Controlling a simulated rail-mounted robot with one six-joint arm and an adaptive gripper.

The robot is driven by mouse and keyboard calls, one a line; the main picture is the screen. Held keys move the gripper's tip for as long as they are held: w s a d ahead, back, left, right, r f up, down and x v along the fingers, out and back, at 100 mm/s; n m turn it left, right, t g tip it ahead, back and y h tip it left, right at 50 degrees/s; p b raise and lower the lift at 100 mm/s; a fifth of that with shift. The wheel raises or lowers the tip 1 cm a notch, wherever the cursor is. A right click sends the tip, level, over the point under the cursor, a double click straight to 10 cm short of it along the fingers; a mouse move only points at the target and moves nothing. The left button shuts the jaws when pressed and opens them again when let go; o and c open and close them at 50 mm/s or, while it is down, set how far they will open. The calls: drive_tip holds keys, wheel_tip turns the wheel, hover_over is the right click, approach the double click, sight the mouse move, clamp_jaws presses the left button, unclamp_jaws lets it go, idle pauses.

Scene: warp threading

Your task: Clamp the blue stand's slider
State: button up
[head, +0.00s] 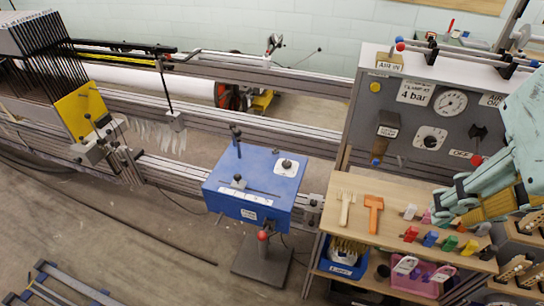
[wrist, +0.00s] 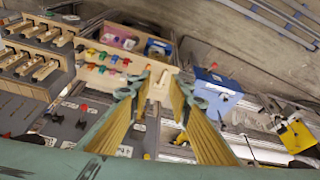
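The blue stand (head: 222,192) stands in the middle of the head view on a grey foot, and shows right of my fingers in the wrist view (wrist: 220,82). Its top has a straight dark slot with a small dark slider knob (head: 238,181) near the slot's left end, a round dial (head: 286,167) and an upright dark post (head: 236,140). A red knob (head: 263,235) sits under its front. Whether the slider is clamped cannot be told. My gripper (head: 455,203) is at the right of the head view, over the wooden shelf, far from the stand. In the wrist view its fingers (wrist: 163,86) are apart and empty.
The wooden shelf (head: 335,235) holds a fork-like tool (head: 347,208), an orange tool (head: 373,212) and several coloured pegs. A grey air panel (head: 400,130) rises behind it. Metal rails (head: 310,140) run behind the stand; a yellow plate (head: 80,110) is at left. Floor in front is open.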

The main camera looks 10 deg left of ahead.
drive_tip(key=shift+w, duration=0.15)
drive_tip(key=c, duration=0.5)
drive_tip(key=shift+w+a+r+g+p, duration=0.15)
drive_tip(key=shift+w+a, duration=0.15)
drive_tip(key=shift+w, duration=0.4)
drive_tip(key=shift+w+a+r+g+p, duration=0.15)
drive_tip(key=shift+w+a, duration=0.15)
drive_tip(key=shift+w, duration=0.4)
clamp_jaws()
drive_tip(key=w+a+f+g+p, duration=0.2)
drive_tip(key=w+a+f, duration=0.4)
drive_tip(key=w, duration=0.4)
drive_tip(key=w+a+f+g+p, duration=0.2)
drive_tip(key=w+a+f, duration=0.1)
drive_tip(key=w+a, duration=0.65)
drive_tip(key=w+a+f+m+g+p, duration=0.1)
drive_tip(key=w+a+f, duration=0.1)
drive_tip(key=a+f, duration=0.6)
drive_tip(key=w+a+f+g+h+p, duration=0.1)
drive_tip(key=a+f, duration=0.7)
drive_tip(key=f, duration=0.8)
drive_tip(key=shift+w+a+f+m+g+h+p, duration=0.3)
drive_tip(key=shift+w+a+m+g+p, duration=0.1)
drive_tip(key=shift+w+g+p, duration=0.4)
drive_tip(key=shift+w, duration=0.1)
